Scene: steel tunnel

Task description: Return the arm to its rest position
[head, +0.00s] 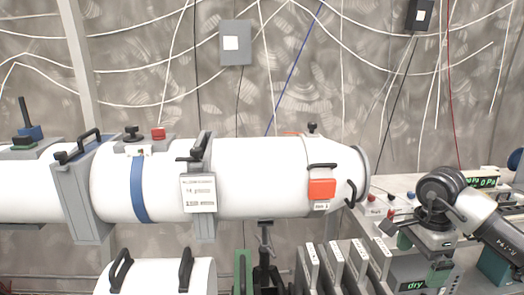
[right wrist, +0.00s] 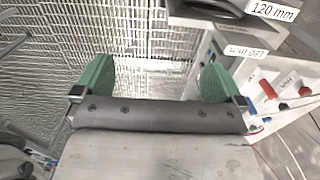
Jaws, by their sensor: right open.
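My right arm comes in from the right in the head view, its dark wrist joint above the right-hand bench. My right gripper (head: 421,257) hangs below that joint with its green fingers apart. In the right wrist view the green fingers of my right gripper (right wrist: 155,78) are wide apart with nothing between them. My left gripper is in neither view.
A white steel tunnel (head: 262,175) fills the left and middle. Upright plates (head: 333,268) stand left of my right gripper. A bench (head: 385,186) carries small knobs and a green-lit readout (head: 482,182). A "dry" display (head: 415,286) is below the gripper.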

